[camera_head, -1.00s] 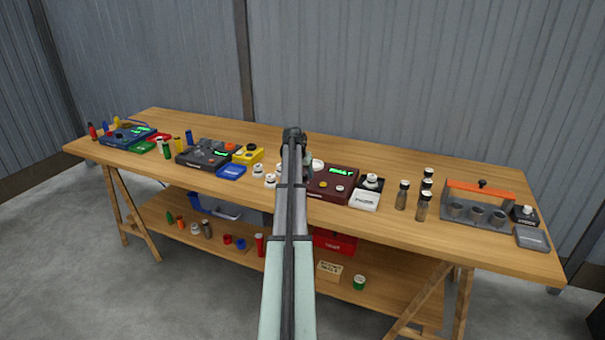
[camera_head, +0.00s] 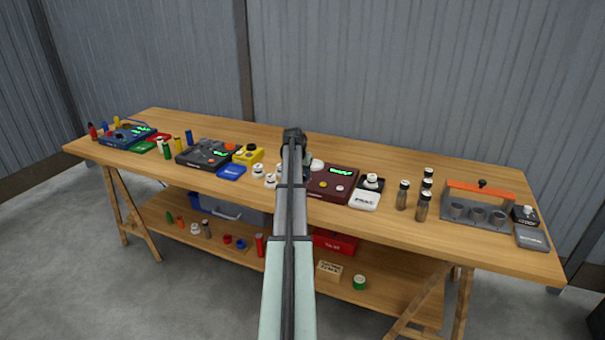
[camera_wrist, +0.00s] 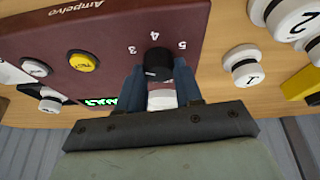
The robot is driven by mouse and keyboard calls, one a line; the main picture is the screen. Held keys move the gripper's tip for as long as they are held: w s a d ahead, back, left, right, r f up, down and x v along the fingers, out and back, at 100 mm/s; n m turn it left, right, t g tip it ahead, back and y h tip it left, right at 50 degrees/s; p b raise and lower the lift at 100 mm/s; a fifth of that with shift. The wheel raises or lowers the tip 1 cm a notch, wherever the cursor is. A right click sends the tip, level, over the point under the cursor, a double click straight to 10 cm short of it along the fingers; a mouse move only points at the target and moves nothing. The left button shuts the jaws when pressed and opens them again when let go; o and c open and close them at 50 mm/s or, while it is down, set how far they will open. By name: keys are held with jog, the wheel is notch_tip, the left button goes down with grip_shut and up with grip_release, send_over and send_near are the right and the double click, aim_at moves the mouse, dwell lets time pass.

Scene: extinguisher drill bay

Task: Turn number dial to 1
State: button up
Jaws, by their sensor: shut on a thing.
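The maroon box (camera_wrist: 110,30) marked "Ampelvo" fills the upper left of the wrist view, and it shows on the table in the head view (camera_head: 322,184). Its number dial is a black knob (camera_wrist: 158,62), with printed figures 3, 4 and 5 around its far side. The other figures are hidden by the fingers. My gripper (camera_wrist: 160,75) is shut on the knob, one blue finger on each side. I cannot tell which figure the dial points to. In the head view my arm hides the knob.
On the box are a yellow button (camera_wrist: 83,62) and a lit green display (camera_head: 340,171). White numbered knobs stand close beside it, one marked 1 (camera_wrist: 245,72). A white-lidded box (camera_head: 364,200) and dark jars (camera_head: 403,195) stand to the right in the head view.

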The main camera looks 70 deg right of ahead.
jog(key=shift+n, duration=0.3)
jog(key=n+t, duration=0.1)
jog(key=n, duration=0.1)
jog(key=n+t, duration=0.1)
jog(key=n, duration=0.2)
jog(key=shift+s+n+y, duration=0.2)
jog(key=shift+n+y, duration=0.1)
jog(key=n+t, duration=0.1)
jog(key=n, duration=0.2)
jog(key=n+t+y, duration=0.1)
jog(key=n, duration=0.2)
jog(key=shift+d+y, duration=0.2)
jog(key=shift+y, duration=0.1)
jog(key=n+y, duration=0.1)
jog(key=n, duration=0.2)
jog(key=n+y, duration=0.1)
jog(key=n, duration=0.2)
jog(key=shift+s+d+n+t, duration=0.1)
jog(key=shift+d+n+t, duration=0.1)
jog(key=shift+n+t, duration=0.15)
jog(key=n+y, duration=0.2)
jog(key=n, duration=0.3)
jog(key=shift+y, duration=0.3)
jog(key=o, duration=1)
jog(key=shift+o, duration=0.2)
jog(key=v, duration=1.3)
jog(key=shift+r, duration=0.45)
